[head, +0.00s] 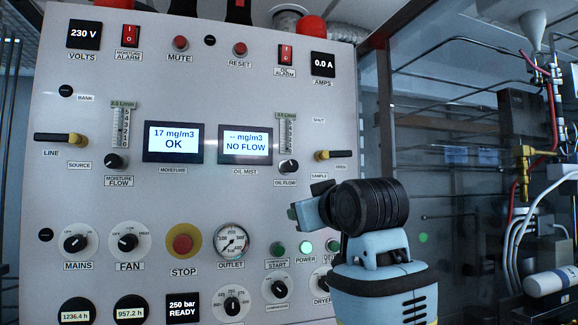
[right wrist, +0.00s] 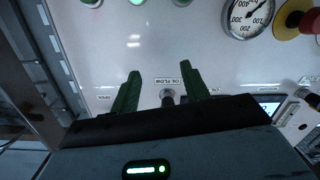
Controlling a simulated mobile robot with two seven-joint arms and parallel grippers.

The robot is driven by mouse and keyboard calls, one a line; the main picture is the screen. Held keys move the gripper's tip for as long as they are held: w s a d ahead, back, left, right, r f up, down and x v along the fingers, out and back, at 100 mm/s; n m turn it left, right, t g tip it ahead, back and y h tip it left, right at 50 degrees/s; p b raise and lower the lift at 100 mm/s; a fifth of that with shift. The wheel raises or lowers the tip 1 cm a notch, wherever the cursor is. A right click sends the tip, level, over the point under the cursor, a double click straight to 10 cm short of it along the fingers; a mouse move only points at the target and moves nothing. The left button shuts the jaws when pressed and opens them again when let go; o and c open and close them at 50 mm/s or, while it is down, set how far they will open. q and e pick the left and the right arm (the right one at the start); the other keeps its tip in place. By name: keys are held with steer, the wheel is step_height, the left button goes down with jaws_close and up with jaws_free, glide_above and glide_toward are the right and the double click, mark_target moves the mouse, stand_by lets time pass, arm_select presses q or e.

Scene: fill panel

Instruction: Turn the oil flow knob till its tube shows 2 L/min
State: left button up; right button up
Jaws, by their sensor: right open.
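The oil flow knob (head: 288,166) is a small black knob with a white mark, on the panel below its flow tube (head: 286,134). The tube has a scale headed in L/min; its reading is too small to tell. The oil mist display (head: 245,145) beside it reads NO FLOW. My right gripper (head: 296,212) is below and a little right of the knob in the head view. In the right wrist view, which is upside down, its green fingers (right wrist: 160,70) are spread apart, with the knob (right wrist: 167,98) showing between them, partly hidden by the gripper body. My left gripper is not in view.
The moisture flow knob (head: 115,161) and tube (head: 123,126) are further left. Pipes (head: 535,120) stand at the far right.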

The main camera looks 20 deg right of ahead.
steer(key=t, duration=0.1)
glide_toward(293, 165)
steer(key=shift+w+a, duration=0.2)
steer(key=shift+w, duration=1.95)
steer(key=shift+w+a, duration=0.2)
steer(key=shift+w, duration=1.95)
steer(key=c, duration=1)
steer(key=shift+n, duration=0.3)
